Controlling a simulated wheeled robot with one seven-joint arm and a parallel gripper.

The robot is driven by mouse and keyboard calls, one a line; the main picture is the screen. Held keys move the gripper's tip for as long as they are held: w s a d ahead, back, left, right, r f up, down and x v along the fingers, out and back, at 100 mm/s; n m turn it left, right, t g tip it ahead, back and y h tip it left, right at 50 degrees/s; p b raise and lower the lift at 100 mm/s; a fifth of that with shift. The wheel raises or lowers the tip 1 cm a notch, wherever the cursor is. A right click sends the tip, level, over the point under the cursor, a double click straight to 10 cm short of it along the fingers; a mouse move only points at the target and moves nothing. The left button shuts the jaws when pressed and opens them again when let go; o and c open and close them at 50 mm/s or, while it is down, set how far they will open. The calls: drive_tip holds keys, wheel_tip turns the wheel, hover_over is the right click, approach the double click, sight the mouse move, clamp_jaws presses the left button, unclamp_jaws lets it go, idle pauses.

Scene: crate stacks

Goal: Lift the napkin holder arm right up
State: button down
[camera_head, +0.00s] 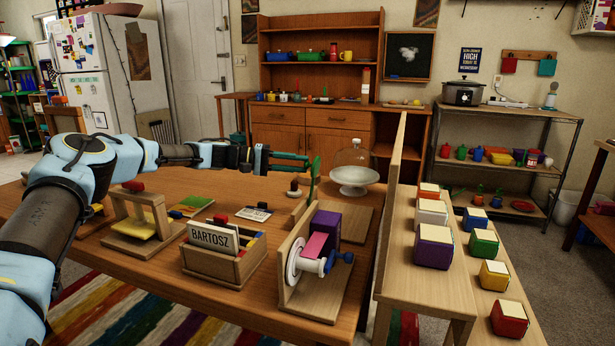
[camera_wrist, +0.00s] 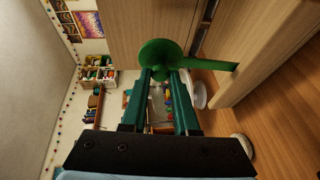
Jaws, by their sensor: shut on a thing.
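The napkin holder arm appears to be the green bar (camera_head: 314,176) standing nearly upright beside a low wooden base (camera_head: 352,222). In the wrist view the green arm (camera_wrist: 222,66) has a round green disc at its end. My gripper (camera_head: 306,160) reaches in from the left. In the wrist view my gripper (camera_wrist: 160,72) has its two dark green fingers at the disc, shut on the arm there. The disc hides the exact contact. The foot of the arm is partly hidden behind the purple-and-pink wooden device (camera_head: 318,243).
A glass-domed cake stand (camera_head: 354,178) stands just right of the arm. A tall wooden panel (camera_head: 392,205) borders the table on the right. A wooden box with a BARTOSZ card (camera_head: 222,265) and a wooden frame with a yellow slab (camera_head: 142,228) stand at the front left.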

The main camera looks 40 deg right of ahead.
drive_tip(key=shift+w+a+f+n+g+h+b, duration=0.25)
drive_tip(key=shift+w+a+h+b, duration=0.1)
drive_tip(key=shift+w+b, duration=0.15)
drive_tip(key=shift+w+a+f+n+g+h+b, duration=0.15)
drive_tip(key=shift+w+a+f+g+h+b, duration=0.15)
drive_tip(key=shift+b, duration=0.2)
drive_tip(key=shift+w+r, duration=0.1)
drive_tip(key=shift+r, duration=0.05)
drive_tip(key=c, duration=0.7)
unclamp_jaws()
drive_tip(key=shift+o, duration=0.2)
wheel_tip(320, 180, up, 11)
drive_tip(key=shift+w+d+f+b, duration=0.2)
drive_tip(key=shift+w+b, duration=0.1)
wheel_tip(320, 180, down, 6)
drive_tip(key=r+y, duration=0.1)
drive_tip(key=s+a+f+v, duration=0.1)
drive_tip(key=f+v, duration=0.1)
drive_tip(key=v, duration=1)
drive_tip(key=shift+f+t+p, duration=0.25)
drive_tip(key=shift+t+p, duration=0.1)
drive_tip(key=shift+t, duration=0.1)
